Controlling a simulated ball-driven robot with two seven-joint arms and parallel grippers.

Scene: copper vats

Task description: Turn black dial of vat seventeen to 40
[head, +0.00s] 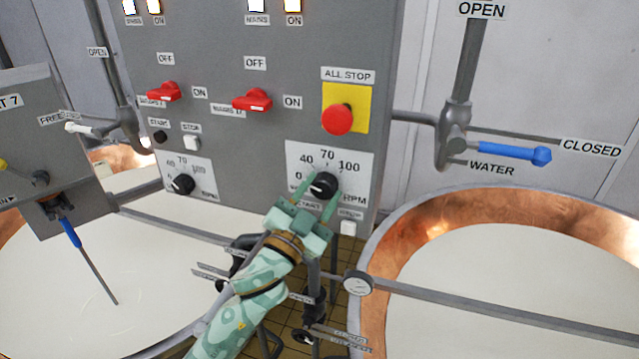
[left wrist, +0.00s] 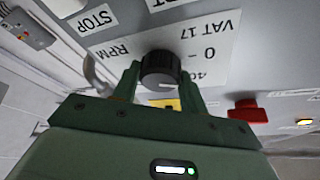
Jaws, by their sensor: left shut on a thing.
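The black dial of vat seventeen (head: 324,184) sits on a white scale plate (head: 350,159) marked 0, 40, 70, 100 and RPM. Its white mark faces left, near the 0 side; the exact reading is hard to tell. My left gripper (head: 322,193) comes from below, with one finger on each side of the dial, shut on it. In the left wrist view the dial (left wrist: 159,68) sits between the fingers, and the plate (left wrist: 212,42) reads VAT 17, upside down. My right gripper is in neither view.
Above the dial are a red all-stop button (head: 337,119) and red switches (head: 253,100). Another black dial (head: 182,184) is to the left. A blue-handled water lever (head: 510,153) and a copper vat (head: 400,240) are at right.

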